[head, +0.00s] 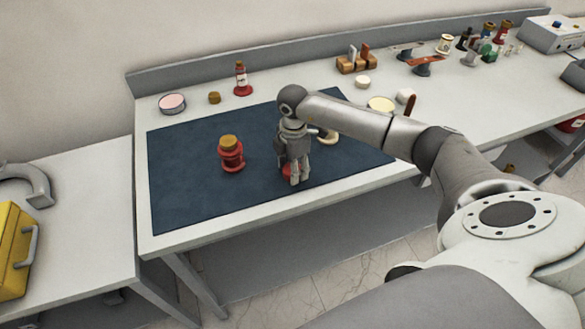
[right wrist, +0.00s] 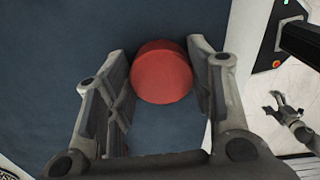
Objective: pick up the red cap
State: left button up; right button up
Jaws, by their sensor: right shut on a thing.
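The red cap (right wrist: 162,75) is a short round red piece seen from above in the right wrist view. It sits between the two fingers of my right gripper (right wrist: 165,65), which is shut on it. In the head view the right gripper (head: 296,178) points down over the front part of the dark blue mat (head: 190,205), and only a bit of the red cap (head: 286,171) shows beside the fingers. My left gripper (right wrist: 285,103) shows small at the right of the right wrist view, fingers apart and empty. It is outside the head view.
A red bushing with a brass top (head: 231,155) stands on the mat left of my right gripper. A red-based bottle (head: 242,79), brass piece (head: 214,98) and round dish (head: 172,104) stand behind the mat. A yellow toolbox (head: 14,250) is at far left.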

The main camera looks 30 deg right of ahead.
jog(key=shift+r, duration=0.1)
jog(key=shift+r+b, duration=0.6)
jog(key=s+a+r+b, duration=0.5)
jog(key=s+a+r, duration=0.2)
jog(key=s+r, duration=0.4)
jog(key=shift+s+a+r, duration=0.15)
jog(key=shift+s+r, duration=0.2)
jog(key=shift+s, duration=0.15)
